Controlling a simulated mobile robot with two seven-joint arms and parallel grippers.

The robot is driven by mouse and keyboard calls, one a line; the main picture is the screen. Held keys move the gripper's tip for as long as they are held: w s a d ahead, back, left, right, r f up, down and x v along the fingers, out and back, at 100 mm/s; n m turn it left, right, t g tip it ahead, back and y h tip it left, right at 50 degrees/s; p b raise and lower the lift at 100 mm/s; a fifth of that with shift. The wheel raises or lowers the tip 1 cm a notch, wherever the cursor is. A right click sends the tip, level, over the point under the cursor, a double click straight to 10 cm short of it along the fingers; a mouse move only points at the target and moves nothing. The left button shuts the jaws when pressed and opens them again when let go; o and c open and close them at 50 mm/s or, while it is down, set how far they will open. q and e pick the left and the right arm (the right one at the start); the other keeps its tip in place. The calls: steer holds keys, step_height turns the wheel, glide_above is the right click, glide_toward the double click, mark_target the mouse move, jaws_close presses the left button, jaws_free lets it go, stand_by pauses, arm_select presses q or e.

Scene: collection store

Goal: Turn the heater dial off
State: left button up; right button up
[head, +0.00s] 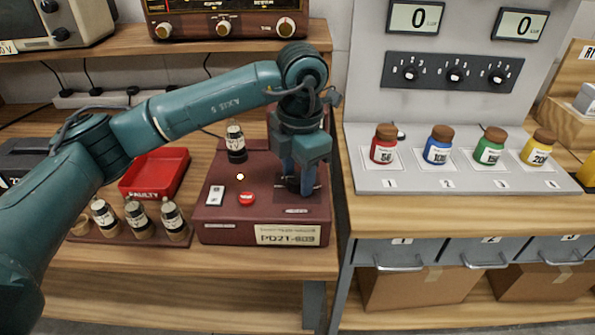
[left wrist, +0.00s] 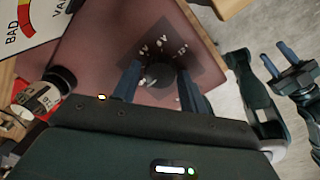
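Which mark the dial points at is not clear. My left gripper (head: 297,190) points down over the plate, and in the head view it mostly hides the dial. Its blue fingers stand apart, one on each side of the dial, with small gaps seeming to show. My right gripper (left wrist: 276,52) is at the right of the left wrist view, its fingers apart and empty.
A valve tube (head: 236,142) stands on the box, with a red button (head: 247,198) and a switch (head: 215,195) nearby. Several more valve tubes (head: 138,217) stand left, before a red tray (head: 158,170). Coloured jars (head: 437,148) stand on the grey unit at right.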

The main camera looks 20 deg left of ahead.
arm_select(q)
steer(key=shift+o, duration=1)
step_height(320, 180, up, 13)
steer(key=shift+s+d, duration=0.25)
steer(key=shift+d, duration=0.05)
steer(key=shift+s, duration=0.1)
